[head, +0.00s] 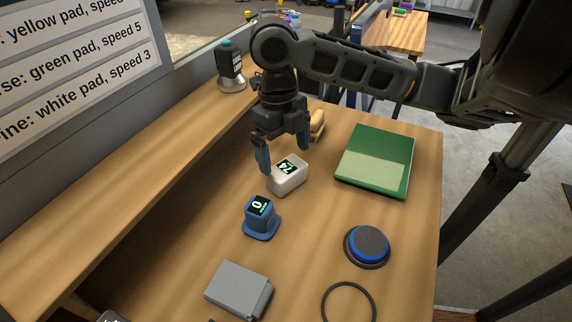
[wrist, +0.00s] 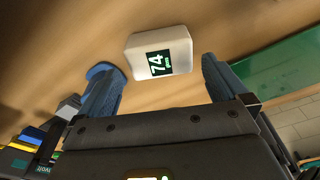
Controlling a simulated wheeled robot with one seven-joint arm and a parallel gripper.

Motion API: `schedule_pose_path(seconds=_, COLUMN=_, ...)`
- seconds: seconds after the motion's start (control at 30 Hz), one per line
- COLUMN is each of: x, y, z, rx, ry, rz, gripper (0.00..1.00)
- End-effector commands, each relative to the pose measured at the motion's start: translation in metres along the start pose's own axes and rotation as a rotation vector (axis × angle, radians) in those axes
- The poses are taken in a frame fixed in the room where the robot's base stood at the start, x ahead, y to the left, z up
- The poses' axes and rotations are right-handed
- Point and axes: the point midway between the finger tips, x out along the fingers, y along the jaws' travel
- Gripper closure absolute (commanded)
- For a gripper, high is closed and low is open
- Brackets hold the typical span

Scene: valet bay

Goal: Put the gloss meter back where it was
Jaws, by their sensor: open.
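A white box-shaped meter with a dark display reading 74 (head: 290,180) sits on the wooden bench; I take it to be the gloss meter. It also shows in the wrist view (wrist: 178,42), beyond and between the fingertips. My gripper (head: 285,155) is open and points down just above and behind this meter, with its blue fingers spread and nothing held. In the wrist view my gripper (wrist: 160,82) has a clear gap between its fingers. I cannot tell whether a finger touches the meter.
A blue device reading 0 (head: 261,218) stands in front of the meter. A green book-like item (head: 375,160) lies right, with a tan object (head: 317,124) behind. A round blue-black pad (head: 367,246), black ring (head: 348,301) and grey box (head: 239,289) lie nearer. A dark bottle-like tool (head: 230,66) stands on the ledge.

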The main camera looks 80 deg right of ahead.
Motion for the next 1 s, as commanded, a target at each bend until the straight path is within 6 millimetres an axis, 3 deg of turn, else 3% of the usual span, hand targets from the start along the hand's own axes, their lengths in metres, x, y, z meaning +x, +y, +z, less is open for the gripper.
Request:
schedule_pose_path(seconds=0.2, x=-0.041, y=0.000, z=0.000, rx=-0.002, ry=-0.002, rz=-0.002, gripper=0.00)
schedule_pose_path(seconds=0.4, x=-0.060, y=0.000, z=0.000, rx=-0.001, ry=-0.001, rz=0.000, gripper=0.00)
schedule_pose_path(seconds=1.0, x=-0.063, y=0.000, z=0.000, rx=0.000, ry=0.001, rz=0.000, gripper=0.00)
